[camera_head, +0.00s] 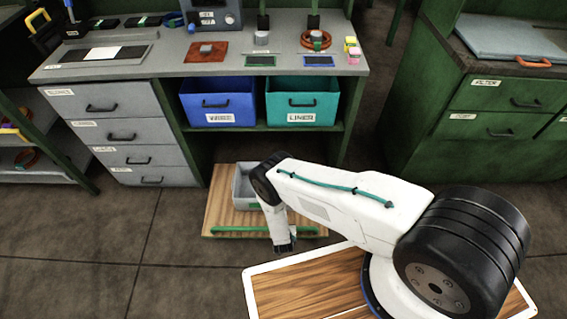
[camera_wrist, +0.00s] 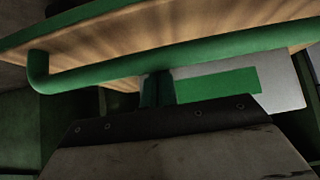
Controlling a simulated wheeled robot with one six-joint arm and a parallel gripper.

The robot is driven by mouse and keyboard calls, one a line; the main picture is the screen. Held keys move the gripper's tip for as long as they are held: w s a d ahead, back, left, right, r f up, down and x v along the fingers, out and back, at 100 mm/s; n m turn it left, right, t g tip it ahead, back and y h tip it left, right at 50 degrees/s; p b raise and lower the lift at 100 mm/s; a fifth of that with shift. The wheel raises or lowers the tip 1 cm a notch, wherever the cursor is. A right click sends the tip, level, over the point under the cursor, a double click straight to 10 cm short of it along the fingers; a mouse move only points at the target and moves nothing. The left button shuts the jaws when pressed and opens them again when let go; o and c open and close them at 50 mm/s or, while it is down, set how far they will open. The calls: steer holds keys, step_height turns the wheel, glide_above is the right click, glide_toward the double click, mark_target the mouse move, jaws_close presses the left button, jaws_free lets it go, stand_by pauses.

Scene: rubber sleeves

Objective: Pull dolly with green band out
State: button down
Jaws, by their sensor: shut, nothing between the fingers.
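The wooden dolly (camera_head: 222,213) sits on the floor under the workbench, its front edge reaching out past the bench. A green bar handle (camera_head: 240,230) runs along its front edge; it also crosses the wrist view (camera_wrist: 220,58). A grey bin (camera_head: 243,184) stands on the dolly, partly hidden by my arm. A green band (camera_wrist: 218,86) shows on a pale grey surface in the wrist view. My gripper (camera_head: 286,247) points down at the handle's right part and is shut and empty. In the wrist view its fingertips (camera_wrist: 158,88) meet the handle's edge; I cannot tell if they touch.
The grey workbench (camera_head: 190,66) has drawers on the left, and a blue bin (camera_head: 217,88) and a teal bin (camera_head: 301,85) on its shelf. A green cabinet (camera_head: 490,95) stands at right. The floor (camera_head: 130,255) left of the dolly is clear.

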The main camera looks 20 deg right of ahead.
steer(key=shift+s+a, duration=0.2)
steer(key=shift+s, duration=0.55)
steer(key=shift+w+d+r, duration=0.1)
steer(key=shift+w, duration=0.4)
steer(key=w, duration=0.2)
steer(key=shift+w+d+r, duration=0.3)
steer(key=shift+w+d, duration=0.05)
steer(key=shift+d, duration=0.05)
steer(key=v, duration=1)
